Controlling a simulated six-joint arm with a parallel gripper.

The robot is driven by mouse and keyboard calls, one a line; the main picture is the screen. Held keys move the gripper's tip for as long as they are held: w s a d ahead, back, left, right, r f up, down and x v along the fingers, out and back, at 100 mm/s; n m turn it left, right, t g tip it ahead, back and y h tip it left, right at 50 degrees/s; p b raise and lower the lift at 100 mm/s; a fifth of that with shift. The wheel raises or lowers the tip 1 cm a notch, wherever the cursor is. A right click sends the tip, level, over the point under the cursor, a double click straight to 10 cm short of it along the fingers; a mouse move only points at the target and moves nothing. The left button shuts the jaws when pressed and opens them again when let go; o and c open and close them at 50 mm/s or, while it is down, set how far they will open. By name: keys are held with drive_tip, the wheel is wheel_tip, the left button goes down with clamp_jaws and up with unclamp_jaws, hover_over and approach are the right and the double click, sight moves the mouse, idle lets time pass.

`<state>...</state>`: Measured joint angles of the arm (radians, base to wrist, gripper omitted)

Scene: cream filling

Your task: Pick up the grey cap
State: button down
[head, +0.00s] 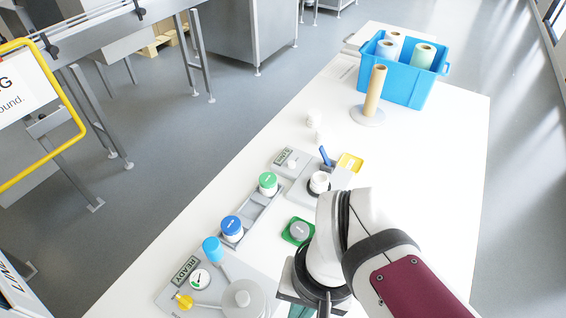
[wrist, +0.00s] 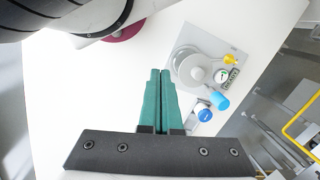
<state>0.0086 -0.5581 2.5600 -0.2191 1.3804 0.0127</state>
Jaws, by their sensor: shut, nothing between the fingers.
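The grey cap (head: 299,230) is a round disc lying on a small green square holder (head: 289,238) on the white table, just left of my arm in the head view. It does not show in the wrist view. My gripper (wrist: 160,72) has two teal fingers that lie shut together with nothing between them. In the head view my gripper (head: 300,310) is at the bottom edge, below the cap in the picture and apart from it, with its fingertips cut off.
Left of the cap stand a blue-lidded jar (head: 232,228) and a green-lidded jar (head: 268,182) in a grey tray. A grey machine (head: 242,297) with a blue knob stands lower left. A white jar (head: 319,182) stands above. A blue crate (head: 398,82) sits far back.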

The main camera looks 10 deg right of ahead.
drive_tip(key=c, duration=1.5)
unclamp_jaws()
drive_tip(key=shift+c, duration=0.2)
drive_tip(key=o, duration=1.5)
drive_tip(key=n+h, duration=0.1)
drive_tip(key=h, duration=0.1)
hover_over(300, 230)
wheel_tip(300, 230, down, 6)
drive_tip(key=r, duration=0.1)
wheel_tip(300, 230, down, 16)
drive_tip(key=shift+f, duration=0.1)
